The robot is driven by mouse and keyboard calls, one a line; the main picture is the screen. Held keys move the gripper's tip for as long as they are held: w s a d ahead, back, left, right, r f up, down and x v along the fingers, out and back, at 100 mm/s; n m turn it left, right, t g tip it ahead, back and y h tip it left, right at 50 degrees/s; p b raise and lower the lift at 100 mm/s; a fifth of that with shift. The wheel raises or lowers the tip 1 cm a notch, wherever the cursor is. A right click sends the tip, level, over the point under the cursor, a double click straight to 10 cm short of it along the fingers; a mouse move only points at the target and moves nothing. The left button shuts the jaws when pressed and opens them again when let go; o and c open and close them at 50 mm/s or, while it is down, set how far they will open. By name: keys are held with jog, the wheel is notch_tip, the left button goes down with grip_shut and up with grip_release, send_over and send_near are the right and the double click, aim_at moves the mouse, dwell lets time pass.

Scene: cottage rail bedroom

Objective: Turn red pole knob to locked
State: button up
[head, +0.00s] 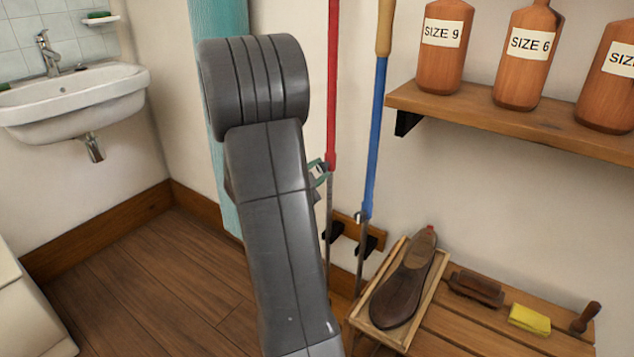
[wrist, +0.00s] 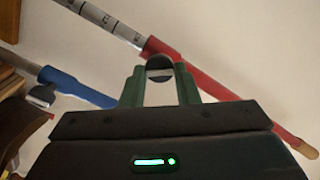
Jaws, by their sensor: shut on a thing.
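The red pole (head: 332,80) stands upright against the wall, to the right of my arm in the head view. In the wrist view the red pole (wrist: 200,82) runs diagonally, with a grey marked section (wrist: 110,22) at upper left. My gripper (head: 320,173) is at the lower end of the red part. In the wrist view my gripper (wrist: 159,78) has its green fingers on either side of the dark red pole knob (wrist: 158,66), shut on it. A pale band crosses the knob. The marks on the grey section are too small to read, and I cannot tell the knob's setting.
A blue pole (head: 375,140) with its own knob stands close on the right. A shelf (head: 480,115) with several labelled bottles is at upper right. A bench (head: 440,335) holds a shoe in a tray, a brush and a yellow cloth. A sink (head: 75,100) is at left.

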jog(key=m+b, duration=0.1)
jog(key=m, duration=0.2)
jog(key=shift+f+m, duration=0.1)
jog(key=shift+m, duration=2.2)
jog(key=o, duration=1)
jog(key=shift+c, duration=0.2)
jog(key=p+v, duration=0.2)
jog(key=v, duration=1.1)
jog(key=shift+s+a+p, duration=0.25)
jog(key=shift+s+p, duration=0.1)
jog(key=shift+p, duration=0.05)
jog(key=shift+w+d, duration=0.1)
